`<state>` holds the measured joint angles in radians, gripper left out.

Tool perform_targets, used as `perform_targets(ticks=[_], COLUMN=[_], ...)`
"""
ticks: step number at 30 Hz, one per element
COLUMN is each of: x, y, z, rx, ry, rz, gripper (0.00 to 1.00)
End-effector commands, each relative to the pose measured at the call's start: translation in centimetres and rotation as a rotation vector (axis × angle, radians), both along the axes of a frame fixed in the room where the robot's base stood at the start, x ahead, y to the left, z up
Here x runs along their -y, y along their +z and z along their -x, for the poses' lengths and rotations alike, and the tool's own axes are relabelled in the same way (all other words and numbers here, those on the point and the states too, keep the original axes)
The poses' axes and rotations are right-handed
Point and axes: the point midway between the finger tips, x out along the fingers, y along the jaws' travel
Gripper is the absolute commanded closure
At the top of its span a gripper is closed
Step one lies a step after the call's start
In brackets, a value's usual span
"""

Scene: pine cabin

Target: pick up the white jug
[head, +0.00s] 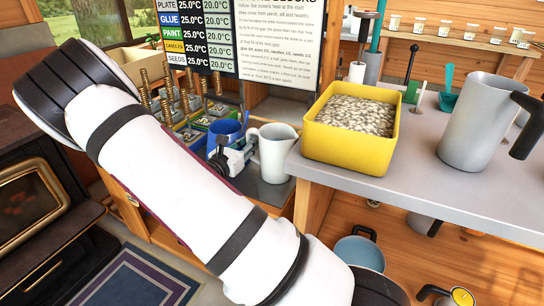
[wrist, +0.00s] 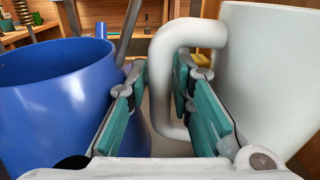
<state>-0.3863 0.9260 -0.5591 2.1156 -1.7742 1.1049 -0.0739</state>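The white jug (head: 277,155) stands upright on the lower dark worktop, left of the grey counter, its handle facing left. In the wrist view the jug (wrist: 270,70) fills the right side. Its handle (wrist: 163,95) runs down between my fingers. My gripper (wrist: 160,78) is open. The left finger is outside the handle with a visible gap, and the right finger is at the handle's opening beside the jug's body. In the head view my gripper (head: 240,150) is at the handle, partly hidden by my arm. I cannot tell whether either finger touches it.
A blue pot (wrist: 55,95) stands close to my left finger. A yellow tub (head: 352,135) of pale pellets and a large grey jug (head: 476,120) stand on the grey counter (head: 410,190). Brass posts (head: 170,85) rise behind my arm. A dark stove (head: 35,200) is at left.

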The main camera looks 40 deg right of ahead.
Motion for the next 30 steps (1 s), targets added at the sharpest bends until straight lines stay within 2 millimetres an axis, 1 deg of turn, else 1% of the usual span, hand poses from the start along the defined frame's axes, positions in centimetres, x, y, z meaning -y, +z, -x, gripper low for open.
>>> perform_targets(ticks=[3,6,23,30], x=[-0.02,-0.03,-0.05,-0.28], y=[0.03,0.03,0.24,0.87], z=[0.01,0.01,-0.02,-0.18], rx=[0.0,0.0,0.001,0.001], ry=[0.0,0.0,0.0,-0.001], rz=[0.0,0.0,0.003,0.004], gripper=[0.79,1.0,1.0,1.0])
